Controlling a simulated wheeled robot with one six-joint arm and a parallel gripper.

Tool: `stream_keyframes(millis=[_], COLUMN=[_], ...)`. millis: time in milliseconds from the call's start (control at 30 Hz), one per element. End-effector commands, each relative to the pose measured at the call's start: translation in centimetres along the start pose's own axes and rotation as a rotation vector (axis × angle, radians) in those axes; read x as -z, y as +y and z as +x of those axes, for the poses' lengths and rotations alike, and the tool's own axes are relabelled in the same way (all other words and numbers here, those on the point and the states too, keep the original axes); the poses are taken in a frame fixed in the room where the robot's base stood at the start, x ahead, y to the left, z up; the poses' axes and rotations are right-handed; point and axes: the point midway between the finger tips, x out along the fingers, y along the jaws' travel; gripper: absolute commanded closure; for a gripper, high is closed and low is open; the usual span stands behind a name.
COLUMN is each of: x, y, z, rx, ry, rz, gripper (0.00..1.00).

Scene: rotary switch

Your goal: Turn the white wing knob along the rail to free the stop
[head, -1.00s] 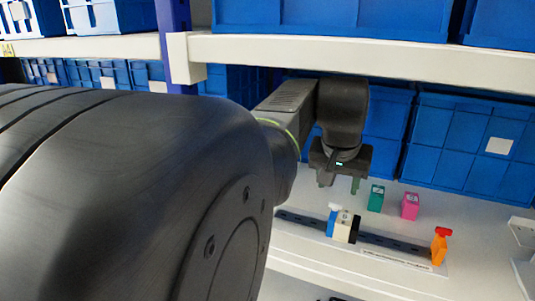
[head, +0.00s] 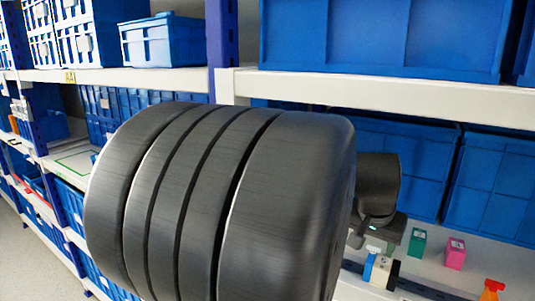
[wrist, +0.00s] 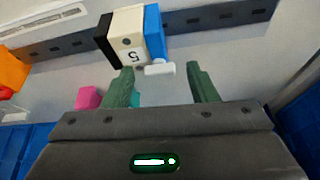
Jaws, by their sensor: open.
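The white wing knob (wrist: 159,69) sticks out from the stop block in the wrist view. The stop block has a cream middle (wrist: 128,38) marked 5, a blue side (wrist: 154,32) and a black side, and sits on the dark slotted rail (wrist: 205,17). My gripper (wrist: 160,78) is open, its two green fingers on either side of the knob with nothing clearly held. In the head view, my arm covers much of the rail, and the block (head: 381,271) shows just below my gripper (head: 375,254). The knob is hard to make out there.
A teal block (head: 417,242) and a pink block (head: 455,253) stand behind the rail. An orange piece with a red top (head: 491,290) is at the right. Blue bins (head: 495,185) line the back, and a white shelf beam (head: 400,95) runs above.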

Motion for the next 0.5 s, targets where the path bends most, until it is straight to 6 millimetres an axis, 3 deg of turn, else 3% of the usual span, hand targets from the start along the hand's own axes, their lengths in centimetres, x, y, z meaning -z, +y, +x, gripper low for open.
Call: stream_keyframes(millis=[500], x=[0.05], y=[0.07], z=[-0.12], rx=[0.009], ry=[0.0], rz=[-0.024], gripper=[0.47])
